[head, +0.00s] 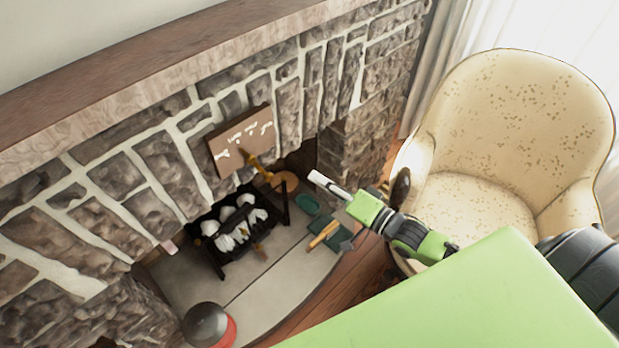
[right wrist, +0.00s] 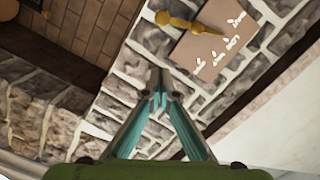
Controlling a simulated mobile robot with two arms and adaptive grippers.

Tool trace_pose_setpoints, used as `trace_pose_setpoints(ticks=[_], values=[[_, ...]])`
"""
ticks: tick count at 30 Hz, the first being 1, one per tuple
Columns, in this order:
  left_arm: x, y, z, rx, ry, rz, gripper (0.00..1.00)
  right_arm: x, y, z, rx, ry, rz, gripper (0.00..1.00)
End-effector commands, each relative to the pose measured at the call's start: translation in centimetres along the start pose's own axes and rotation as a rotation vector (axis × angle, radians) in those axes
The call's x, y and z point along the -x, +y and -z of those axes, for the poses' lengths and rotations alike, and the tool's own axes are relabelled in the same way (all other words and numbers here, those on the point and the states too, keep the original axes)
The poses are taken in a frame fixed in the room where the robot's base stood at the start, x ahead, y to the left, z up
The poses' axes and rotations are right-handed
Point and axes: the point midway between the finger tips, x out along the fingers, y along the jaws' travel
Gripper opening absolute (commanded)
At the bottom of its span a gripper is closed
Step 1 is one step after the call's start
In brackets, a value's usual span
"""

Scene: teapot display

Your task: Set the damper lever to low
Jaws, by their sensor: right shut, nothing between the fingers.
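The damper lever (head: 258,168) is a golden-brown handle on a brown plate (head: 228,150) with white markings, fixed to the stone fireplace front. In the head view it slants from the plate down to the right. The right wrist view shows the lever (right wrist: 190,22) and the plate (right wrist: 232,42) at the top; the markings are too small to read. My right gripper (head: 318,179) is shut and empty, to the right of the lever and apart from it. In the right wrist view its fingertips (right wrist: 160,84) meet in front of the stone. My left gripper is not in view.
Below the plate, a black grate (head: 213,262) with white logs stands on the pale hearth (head: 290,283). A dark round object with a red base (head: 208,325) is at the front left. A cream armchair (head: 520,130) stands at the right. A wooden mantel (head: 150,72) runs above.

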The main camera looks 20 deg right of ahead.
Motion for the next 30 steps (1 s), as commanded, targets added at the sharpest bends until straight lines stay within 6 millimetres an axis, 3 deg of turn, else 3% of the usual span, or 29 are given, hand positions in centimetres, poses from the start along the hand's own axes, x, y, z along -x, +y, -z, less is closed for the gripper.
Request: trace_pose_setpoints(ticks=[12,19,30], values=[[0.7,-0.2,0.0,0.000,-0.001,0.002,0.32,-8.5,-0.2,-0.1,0.001,0.001,0.003,0.00],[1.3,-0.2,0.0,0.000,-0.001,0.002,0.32,-8.8,-0.1,-3.2,0.001,0.000,-0.001,0.00],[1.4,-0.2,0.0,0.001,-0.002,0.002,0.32,-8.9,0.0,-3.9,0.005,-0.001,0.000,0.00]])
